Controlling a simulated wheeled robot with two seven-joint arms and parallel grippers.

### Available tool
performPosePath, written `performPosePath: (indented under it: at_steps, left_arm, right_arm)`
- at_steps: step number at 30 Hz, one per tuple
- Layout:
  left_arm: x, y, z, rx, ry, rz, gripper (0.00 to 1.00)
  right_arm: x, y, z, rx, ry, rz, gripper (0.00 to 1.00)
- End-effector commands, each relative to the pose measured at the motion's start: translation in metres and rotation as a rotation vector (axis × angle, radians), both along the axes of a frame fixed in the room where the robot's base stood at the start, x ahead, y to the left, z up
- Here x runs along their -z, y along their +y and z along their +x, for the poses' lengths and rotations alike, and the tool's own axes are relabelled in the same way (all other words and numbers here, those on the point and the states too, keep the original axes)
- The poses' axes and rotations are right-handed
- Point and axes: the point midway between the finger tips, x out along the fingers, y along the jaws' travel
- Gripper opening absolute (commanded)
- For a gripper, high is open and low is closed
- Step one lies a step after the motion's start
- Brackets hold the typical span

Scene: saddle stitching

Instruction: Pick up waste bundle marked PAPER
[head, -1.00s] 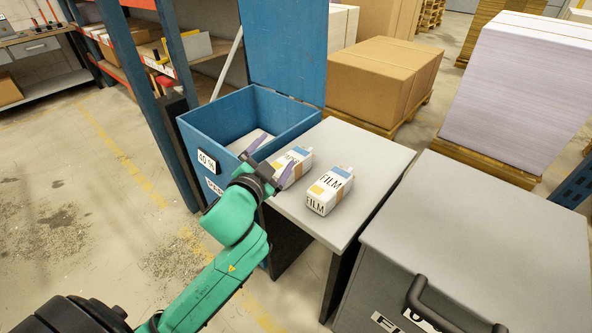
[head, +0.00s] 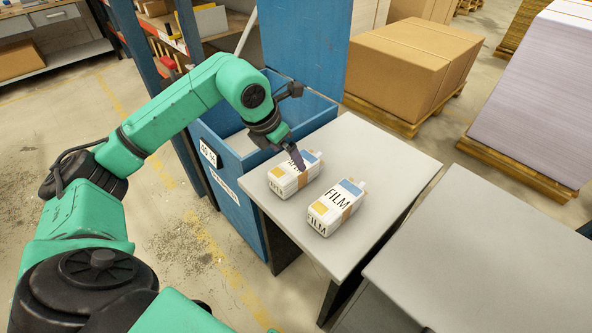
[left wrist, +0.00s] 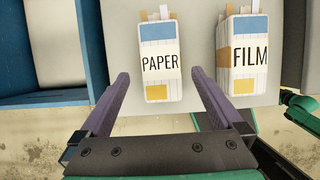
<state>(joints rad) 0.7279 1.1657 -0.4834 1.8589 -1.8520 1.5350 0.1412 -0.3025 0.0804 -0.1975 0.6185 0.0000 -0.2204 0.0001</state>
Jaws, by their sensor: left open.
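The waste bundle marked PAPER (head: 292,179) lies on the grey table, a white block with blue and yellow patches; part of its label is hidden behind my gripper in the head view. In the left wrist view the PAPER bundle (left wrist: 160,62) shows its label clearly. My left gripper (head: 297,161) is above it, pointing down. In the left wrist view the fingers (left wrist: 160,74) are spread, with the bundle's lower end between and ahead of them, and nothing is held. The bundle marked FILM (head: 336,208) lies just to its right. My right gripper is not in view.
A blue bin (head: 226,196) with its lid raised stands left of the grey table (head: 372,150). A grey cabinet (head: 490,255) is at the right. Cardboard boxes (head: 411,66) sit on a pallet behind. The table's right side is clear.

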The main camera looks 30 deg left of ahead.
Motion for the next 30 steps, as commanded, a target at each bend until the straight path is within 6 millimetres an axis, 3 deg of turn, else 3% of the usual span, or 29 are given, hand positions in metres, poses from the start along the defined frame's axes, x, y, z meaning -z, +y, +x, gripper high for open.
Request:
performPosePath:
  at_steps: [3, 15, 30]
  left_arm:
    - [0.025, -0.005, 0.01, 0.001, 0.004, -0.004, 1.0]
    - [0.083, -0.013, 0.033, 0.001, 0.001, -0.005, 1.0]
    - [0.09, -0.013, 0.034, 0.002, -0.001, -0.004, 1.0]
  right_arm:
    - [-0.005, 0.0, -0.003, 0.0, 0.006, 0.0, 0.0]
    - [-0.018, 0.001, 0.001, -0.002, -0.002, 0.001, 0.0]
    - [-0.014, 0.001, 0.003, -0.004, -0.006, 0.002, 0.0]
